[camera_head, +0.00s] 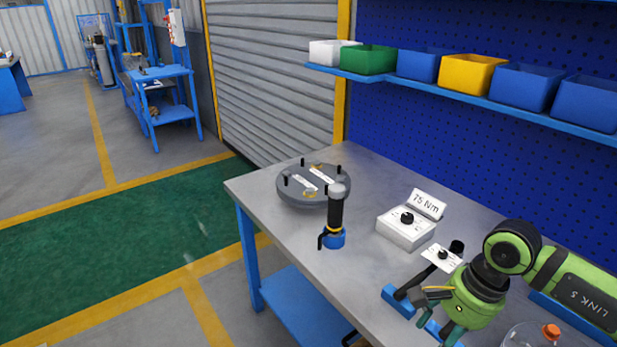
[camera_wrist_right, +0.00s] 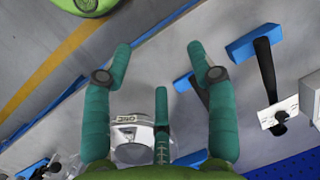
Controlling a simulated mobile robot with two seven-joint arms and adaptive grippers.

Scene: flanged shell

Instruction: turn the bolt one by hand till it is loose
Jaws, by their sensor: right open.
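The flanged shell (camera_head: 290,199) is a round, dark grey piece lying flat towards the far left of the workbench in the head view. Several black bolts stand up from its rim, one of them at the near side (camera_head: 326,189); I cannot tell which is bolt one. Pale strips lie on its top. My right gripper (camera_head: 439,325) is at the near right of the bench, well away from the shell. In the right wrist view its teal fingers (camera_wrist_right: 160,62) are spread and hold nothing. The shell is not in that view. My left gripper is not in view.
A black upright tool (camera_head: 336,210) on a blue base stands in front of the shell. A white dial box (camera_head: 405,232) with a "75 Nm" sign is to its right. A black-handled tool (camera_wrist_right: 264,68) rests on a blue holder near my right gripper. Bins (camera_head: 470,75) line a shelf above.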

